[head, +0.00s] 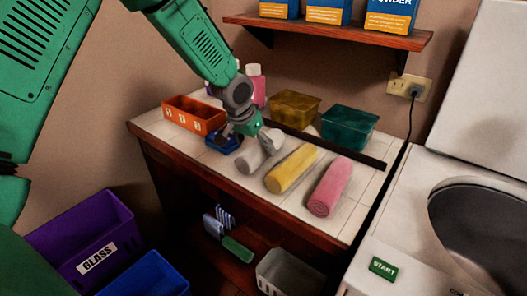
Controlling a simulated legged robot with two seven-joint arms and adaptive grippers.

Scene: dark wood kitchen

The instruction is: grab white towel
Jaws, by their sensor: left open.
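The white towel (250,161) is a rolled, off-white bundle on the tiled counter, left of a yellow rolled towel (291,168) and a pink rolled towel (330,186). My left gripper (250,137) points down over the far end of the white towel and hides part of it. Its jaws are open, with one finger in front of the towel's far end. I cannot tell whether the finger touches the towel. My right gripper is not in view.
An orange bin (194,115) and a small blue object (223,141) sit left of the gripper. Yellow-brown (294,107) and teal (349,127) containers stand behind a dark bar (325,144). A washing machine (440,190) is at right. A shelf (330,32) hangs above.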

